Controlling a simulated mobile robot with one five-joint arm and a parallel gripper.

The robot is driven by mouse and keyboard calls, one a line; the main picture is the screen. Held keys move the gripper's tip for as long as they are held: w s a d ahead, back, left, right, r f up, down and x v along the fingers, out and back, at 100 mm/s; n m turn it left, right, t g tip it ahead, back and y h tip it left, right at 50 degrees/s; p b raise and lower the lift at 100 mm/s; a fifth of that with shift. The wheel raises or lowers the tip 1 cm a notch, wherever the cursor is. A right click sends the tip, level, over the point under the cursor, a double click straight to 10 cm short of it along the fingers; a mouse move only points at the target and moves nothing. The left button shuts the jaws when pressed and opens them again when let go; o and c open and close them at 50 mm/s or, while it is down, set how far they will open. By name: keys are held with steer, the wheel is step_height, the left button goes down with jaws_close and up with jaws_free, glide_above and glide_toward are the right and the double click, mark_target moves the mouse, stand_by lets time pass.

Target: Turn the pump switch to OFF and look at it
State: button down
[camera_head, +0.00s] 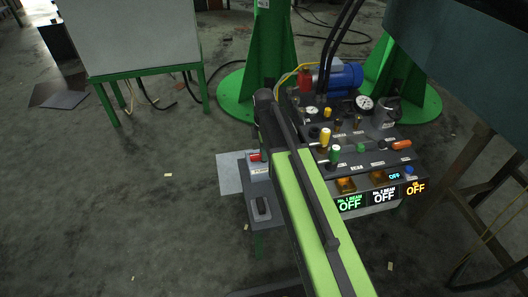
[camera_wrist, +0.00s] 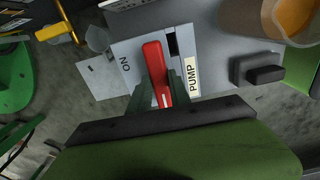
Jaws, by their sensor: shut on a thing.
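The pump switch is a red lever (camera_wrist: 154,70) on a grey plate (camera_wrist: 125,55) in the wrist view. The plate bears a black ON mark on the left and a PUMP label (camera_wrist: 191,76) on the right. A dark slot lies just right of the lever; no OFF mark shows on this plate. My gripper (camera_wrist: 161,97) is shut on the lever, one finger on each side of its lower part. In the head view the red lever (camera_head: 254,156) shows at the left of my arm, which hides my fingers.
A small box with a black rocker (camera_head: 262,208) stands beside the switch. The console (camera_head: 360,150) with colored knobs and gauges is right of my arm; its lower displays read OFF. A blue motor (camera_head: 346,76) and green posts stand behind. The floor at left is largely clear.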

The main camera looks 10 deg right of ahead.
stand_by(0.6)
steer(key=c, duration=1.2)
jaws_free()
step_height(320, 180, up, 17)
steer(key=p, duration=1.7)
steer(key=shift+r, duration=0.2)
